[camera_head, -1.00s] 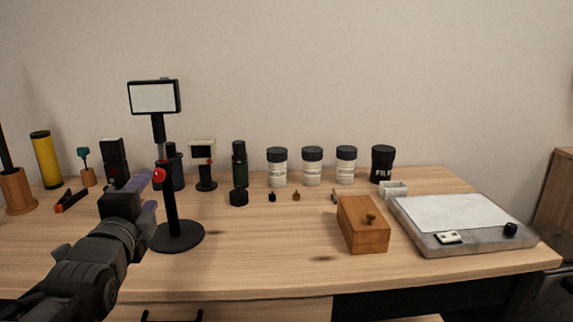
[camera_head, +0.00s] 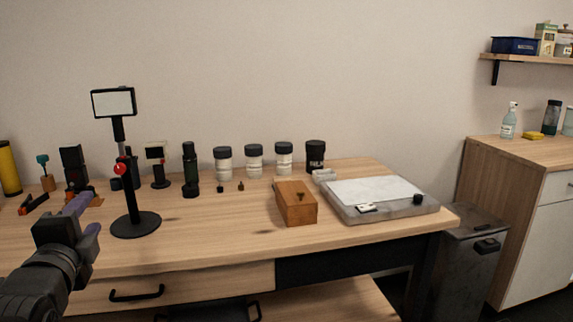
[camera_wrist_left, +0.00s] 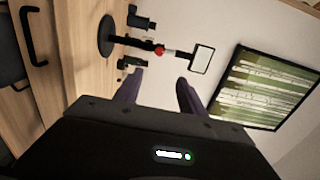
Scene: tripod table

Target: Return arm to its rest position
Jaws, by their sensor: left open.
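My left arm comes in from the lower left of the head view. Its gripper (camera_head: 84,212) is above the front left part of the wooden table (camera_head: 235,235). The left wrist view shows its two purple fingers (camera_wrist_left: 160,92) apart, with nothing between them. A black stand (camera_head: 136,222) with a white panel (camera_head: 114,102) and a red knob stands on the table, just right of the gripper in the head view. The stand also shows beyond the fingers in the left wrist view (camera_wrist_left: 107,36). My right gripper is in neither view.
A wooden box (camera_head: 296,206) and a grey tray (camera_head: 385,213) are on the table's right side. Several jars (camera_head: 254,162) line the back. A metal bin (camera_head: 470,265) and a wooden cabinet (camera_head: 515,200) stand to the right. The table's front middle is clear.

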